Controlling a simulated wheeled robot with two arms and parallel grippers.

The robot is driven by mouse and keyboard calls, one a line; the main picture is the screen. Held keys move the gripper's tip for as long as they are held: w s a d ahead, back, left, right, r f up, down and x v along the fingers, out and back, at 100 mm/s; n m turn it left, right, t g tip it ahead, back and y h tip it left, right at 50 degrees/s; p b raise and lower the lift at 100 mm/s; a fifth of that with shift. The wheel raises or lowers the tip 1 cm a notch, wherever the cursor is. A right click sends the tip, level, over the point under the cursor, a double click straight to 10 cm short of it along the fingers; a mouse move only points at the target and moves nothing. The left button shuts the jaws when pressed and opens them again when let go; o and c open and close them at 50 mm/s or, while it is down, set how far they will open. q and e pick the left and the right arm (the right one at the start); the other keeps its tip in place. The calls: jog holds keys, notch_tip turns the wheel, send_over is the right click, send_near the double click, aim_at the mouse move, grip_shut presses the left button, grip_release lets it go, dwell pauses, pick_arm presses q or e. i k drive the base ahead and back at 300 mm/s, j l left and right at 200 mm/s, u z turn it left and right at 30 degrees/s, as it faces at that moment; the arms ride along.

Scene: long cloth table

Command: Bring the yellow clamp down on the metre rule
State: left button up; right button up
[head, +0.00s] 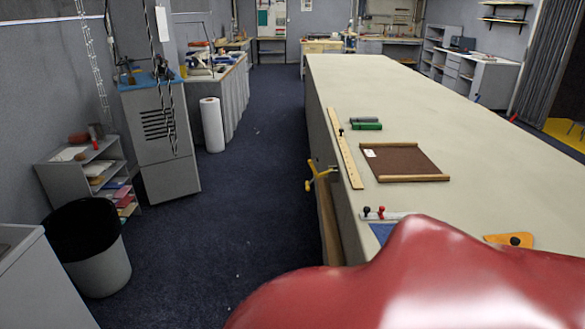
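The metre rule (344,148) is a long pale wooden strip lying flat along the left edge of the long cloth table (440,125). The yellow clamp (317,175) is at the table's left edge, beside the lower half of the rule. Its yellow handle sticks out to the left over the aisle, and a darker part reaches to the table edge. I cannot tell whether its jaw touches the rule. Neither of my grippers is in view.
Right of the rule lie a brown board with wooden strips (405,161) and green and dark blocks (367,126). Nearer are a strip with red and black knobs (382,214) and an orange piece (500,240). The near table end is partly hidden. The left aisle floor (240,200) is clear.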

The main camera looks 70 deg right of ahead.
aim_at(317, 176)
jog(key=i+z, duration=0.15)
jog(key=z, duration=0.25)
jog(key=i+z, duration=0.2)
jog(key=z, duration=0.15)
jog(key=i+z, duration=0.15)
jog(key=z, duration=0.25)
jog(key=j, duration=0.05)
